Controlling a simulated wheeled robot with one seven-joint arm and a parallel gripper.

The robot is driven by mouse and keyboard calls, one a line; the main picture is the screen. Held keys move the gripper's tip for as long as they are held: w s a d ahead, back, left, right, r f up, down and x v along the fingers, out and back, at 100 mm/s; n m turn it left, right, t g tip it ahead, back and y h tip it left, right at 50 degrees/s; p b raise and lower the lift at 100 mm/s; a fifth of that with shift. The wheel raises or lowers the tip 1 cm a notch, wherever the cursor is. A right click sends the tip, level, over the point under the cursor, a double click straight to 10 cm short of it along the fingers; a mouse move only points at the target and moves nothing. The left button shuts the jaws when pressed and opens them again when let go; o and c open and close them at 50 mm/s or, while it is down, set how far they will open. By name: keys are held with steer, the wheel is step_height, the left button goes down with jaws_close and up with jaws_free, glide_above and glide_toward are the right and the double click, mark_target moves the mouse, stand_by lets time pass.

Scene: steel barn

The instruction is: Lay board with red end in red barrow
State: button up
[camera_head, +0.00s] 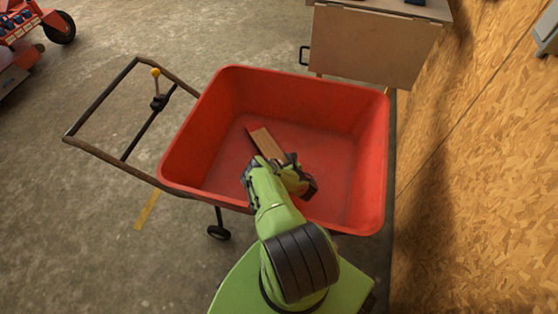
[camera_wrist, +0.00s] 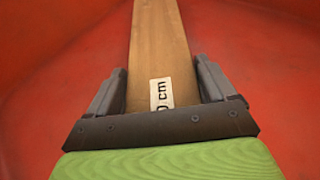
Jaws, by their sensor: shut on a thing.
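The red barrow (camera_head: 338,101) fills the middle of the head view, its tub open at the top. My gripper (camera_head: 279,172) reaches over the near wall into the tub. It is shut on a wooden board (camera_head: 265,143), which points away from it toward the back left of the tub. The board's near end is hidden by my gripper. A dark reddish strip shows beside its far end.
The barrow's metal handle frame (camera_head: 100,150) with a yellow-topped lever (camera_head: 156,88) sticks out to the left. A wooden bench or cabinet (camera_head: 372,48) stands behind the tub. A chipboard wall (camera_head: 480,150) is close on the right.

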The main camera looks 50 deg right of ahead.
steer(key=o, duration=1.1)
steer(key=shift+c, duration=0.2)
